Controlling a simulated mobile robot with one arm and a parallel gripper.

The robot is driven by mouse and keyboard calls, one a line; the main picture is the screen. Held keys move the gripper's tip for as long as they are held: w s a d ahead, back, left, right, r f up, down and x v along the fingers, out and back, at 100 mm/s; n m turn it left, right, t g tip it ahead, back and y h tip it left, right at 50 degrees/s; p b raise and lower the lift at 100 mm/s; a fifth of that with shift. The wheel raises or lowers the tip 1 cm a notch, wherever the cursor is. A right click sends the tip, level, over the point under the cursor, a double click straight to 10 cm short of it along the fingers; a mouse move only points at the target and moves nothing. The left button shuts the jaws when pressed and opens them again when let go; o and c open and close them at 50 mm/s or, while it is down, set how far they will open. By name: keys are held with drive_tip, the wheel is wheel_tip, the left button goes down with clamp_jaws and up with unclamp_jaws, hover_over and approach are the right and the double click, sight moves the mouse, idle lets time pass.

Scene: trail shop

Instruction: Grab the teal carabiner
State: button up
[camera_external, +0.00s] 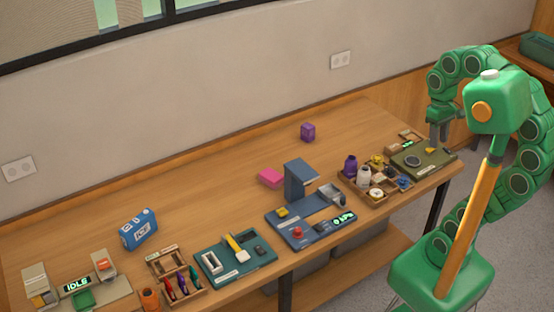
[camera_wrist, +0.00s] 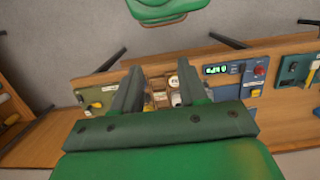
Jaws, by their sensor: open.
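I cannot make out a teal carabiner for certain in either view; the small goods in the sorting tray are too tiny to tell apart. The wooden sorting tray (camera_external: 384,202) holds purple, white, yellow and dark small items on the right part of the bench. My gripper (camera_external: 439,135) hangs above the right end of the bench, pointing down, empty. In the wrist view my gripper (camera_wrist: 158,84) has its two dark green fingers apart, with part of the sorting tray and its small items showing between and beyond them.
An olive board (camera_external: 437,157) lies right of the sorting tray. A blue scale station (camera_external: 320,232) stands left of it. Farther left are a teal board (camera_external: 240,273), a marker rack (camera_external: 184,294) and a blue pack (camera_external: 139,230). The back of the wooden bench (camera_external: 220,195) is mostly clear.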

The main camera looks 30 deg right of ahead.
drive_tip(key=w+a+r+n+t+h, duration=0.1)
drive_tip(key=w+a+r+n, duration=0.15)
drive_tip(key=w, duration=0.55)
drive_tip(key=w+a+r+n+t+h, duration=0.15)
drive_tip(key=w+n, duration=0.25)
drive_tip(key=w, duration=0.4)
drive_tip(key=w+a+r+n+t+h, duration=0.1)
drive_tip(key=w+a+r+n, duration=0.2)
drive_tip(key=w, duration=0.5)
drive_tip(key=w+a+n+t+h, duration=0.1)
drive_tip(key=w+a+n+t, duration=0.1)
drive_tip(key=w+a+n, duration=0.65)
drive_tip(key=w+a+n+t+h, duration=0.15)
drive_tip(key=w+a, duration=0.35)
drive_tip(key=a, duration=0.8)
drive_tip(key=a+n+t+y, duration=0.1)
drive_tip(key=a+n+t, duration=0.25)
drive_tip(key=a, duration=1.15)
drive_tip(key=n+t+y, duration=0.5)
drive_tip(key=n, duration=0.8)
hover_over(193, 268)
drive_tip(key=s, duration=0.5)
drive_tip(key=shift+f, duration=5.2)
drive_tip(key=f, duration=2.6)
drive_tip(key=shift+a+f, duration=0.25)
drive_tip(key=shift+f, duration=0.05)
drive_tip(key=shift+x, duration=3.8)
